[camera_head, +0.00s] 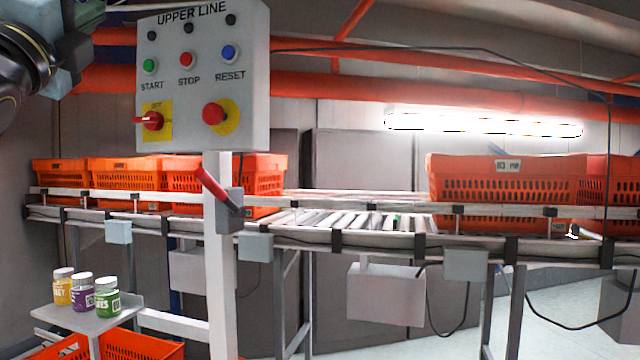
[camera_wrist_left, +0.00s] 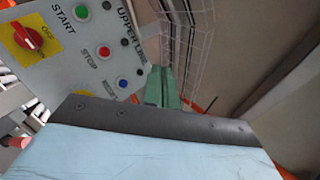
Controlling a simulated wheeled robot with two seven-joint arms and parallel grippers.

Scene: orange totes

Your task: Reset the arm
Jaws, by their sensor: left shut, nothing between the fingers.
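My left arm (camera_head: 40,55) comes in at the top left of the head view, beside the grey control panel (camera_head: 202,125) marked UPPER LINE. In the left wrist view the green fingers of my left gripper (camera_wrist_left: 163,80) are together and empty, in front of the panel's edge near the RESET label. The panel carries a green START button (camera_head: 149,66), a red STOP button (camera_head: 187,59), a blue RESET button (camera_head: 228,53), a red rotary switch (camera_head: 150,121) on yellow and a red mushroom button (camera_head: 214,113) on yellow. My right gripper is not in view.
The panel's white post (camera_head: 221,290) carries a grey box with a red lever (camera_head: 216,187). Behind it runs a roller conveyor (camera_head: 340,220) with orange totes (camera_head: 126,175) on the left and more on the right. Three jars (camera_head: 82,290) stand on a small shelf at lower left.

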